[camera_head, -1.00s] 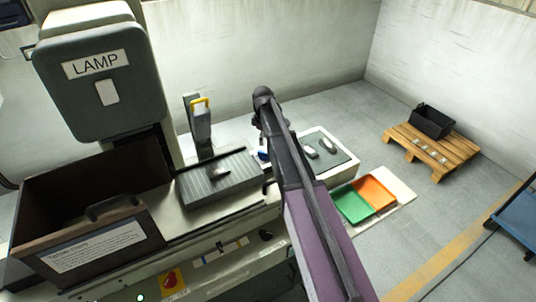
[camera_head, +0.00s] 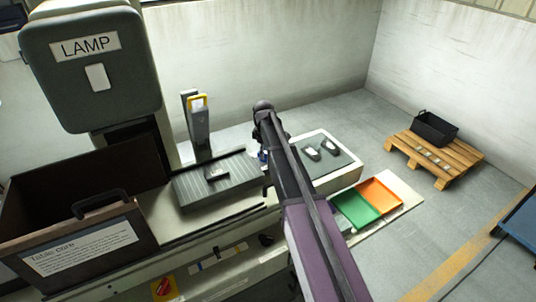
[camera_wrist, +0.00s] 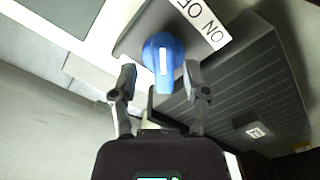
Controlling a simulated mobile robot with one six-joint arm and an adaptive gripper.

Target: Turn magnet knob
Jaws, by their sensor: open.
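The magnet knob (camera_wrist: 163,62) is a round blue knob with a white pointer bar, on the end of the grey ribbed magnet block (camera_wrist: 240,85). A white ON/OFF label (camera_wrist: 205,18) sits beside it. The pointer bar runs roughly up and down in the wrist view. My gripper (camera_wrist: 160,76) is open, one fingertip on each side of the knob's lower part; I cannot tell whether they touch it. In the head view the ribbed block (camera_head: 222,182) lies on the machine table, a bit of the blue knob (camera_head: 262,156) shows beside my arm, and my gripper is mostly hidden.
A grey lamp head (camera_head: 92,75) and an open dark tank (camera_head: 150,190) stand at the left. A grey post with a yellow handle (camera_head: 198,125) rises behind the block. Green (camera_head: 355,207) and orange (camera_head: 379,195) trays lie at the right.

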